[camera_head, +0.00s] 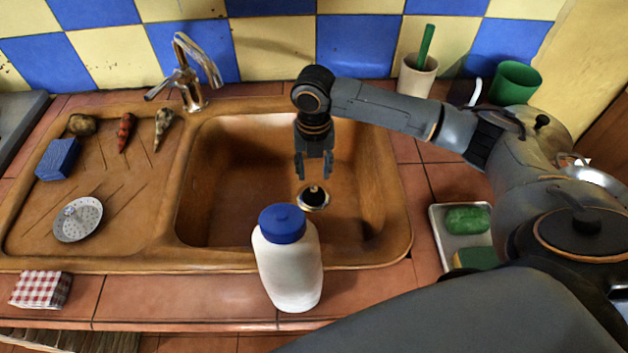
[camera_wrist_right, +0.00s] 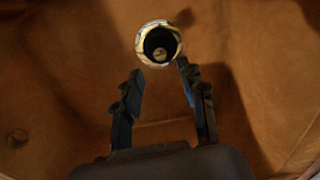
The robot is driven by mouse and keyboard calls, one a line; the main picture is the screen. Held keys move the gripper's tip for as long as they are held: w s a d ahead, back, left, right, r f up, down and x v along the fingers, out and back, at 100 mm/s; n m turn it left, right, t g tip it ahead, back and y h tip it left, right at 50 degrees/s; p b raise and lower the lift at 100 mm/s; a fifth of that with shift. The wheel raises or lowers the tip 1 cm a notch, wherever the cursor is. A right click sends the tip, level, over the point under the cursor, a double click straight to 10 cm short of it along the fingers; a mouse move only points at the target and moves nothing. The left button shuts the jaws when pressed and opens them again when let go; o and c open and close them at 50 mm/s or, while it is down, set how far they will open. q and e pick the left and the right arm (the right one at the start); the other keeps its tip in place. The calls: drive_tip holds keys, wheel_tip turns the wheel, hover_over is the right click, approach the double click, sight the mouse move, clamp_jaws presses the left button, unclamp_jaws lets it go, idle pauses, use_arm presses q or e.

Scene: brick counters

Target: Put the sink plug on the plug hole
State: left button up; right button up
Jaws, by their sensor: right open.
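The plug hole (camera_head: 313,197), a metal ring with a dark centre, is in the basin floor. It also shows in the right wrist view (camera_wrist_right: 158,44), just beyond my fingertips. My right gripper (camera_head: 314,176) points down inside the basin, over or just behind the plug hole. Its fingers (camera_wrist_right: 160,76) are apart with nothing between them. My left gripper is not in view.
A white bottle with a blue cap (camera_head: 287,258) stands at the basin's front edge. The tap (camera_head: 186,75) rises behind. A blue sponge (camera_head: 57,159) and several small items lie on the drainboard (camera_head: 120,180). A soap tray (camera_head: 440,225) stands right of the basin.

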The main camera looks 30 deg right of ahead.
sight(314, 188)
drive_tip(key=shift+r, duration=2.25)
